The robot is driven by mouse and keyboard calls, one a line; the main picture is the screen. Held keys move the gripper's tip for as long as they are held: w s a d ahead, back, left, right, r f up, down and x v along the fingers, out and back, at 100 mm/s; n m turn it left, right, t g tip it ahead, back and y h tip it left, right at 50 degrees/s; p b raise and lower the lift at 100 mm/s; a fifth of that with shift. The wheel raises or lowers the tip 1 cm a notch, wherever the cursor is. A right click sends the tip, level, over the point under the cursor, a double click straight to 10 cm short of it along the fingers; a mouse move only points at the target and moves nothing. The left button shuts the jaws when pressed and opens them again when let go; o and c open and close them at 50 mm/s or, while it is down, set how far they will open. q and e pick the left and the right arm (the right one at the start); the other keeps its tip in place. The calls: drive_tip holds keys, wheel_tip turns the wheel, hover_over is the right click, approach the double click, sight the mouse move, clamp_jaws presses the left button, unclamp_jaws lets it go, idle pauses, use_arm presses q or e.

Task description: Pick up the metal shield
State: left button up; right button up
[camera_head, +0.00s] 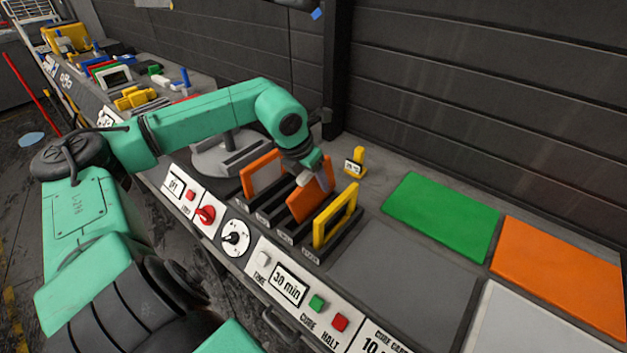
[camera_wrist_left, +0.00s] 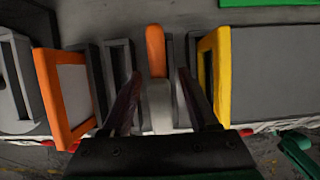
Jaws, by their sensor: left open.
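My left gripper (camera_head: 315,178) is over the slotted rack, at the top of the middle orange panel (camera_head: 308,203). In the left wrist view the open fingers (camera_wrist_left: 159,85) stand on either side of a thin upright piece with an orange end (camera_wrist_left: 155,50) and a pale grey part. Contact with it cannot be told. An orange-framed panel with a grey face (camera_head: 267,172) stands in the rack to the left; a yellow frame (camera_head: 336,214) stands to the right. I cannot tell for certain which piece is the metal shield. My right gripper is not in view.
The dark rack (camera_head: 345,236) sits behind a control panel with a dial (camera_head: 235,238) and buttons. A small yellow block (camera_head: 356,160) stands behind it. Flat green (camera_head: 440,217) and orange (camera_head: 560,275) pads lie right, beside a bare grey area (camera_head: 400,285).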

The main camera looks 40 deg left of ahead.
use_arm(q)
clamp_jaws()
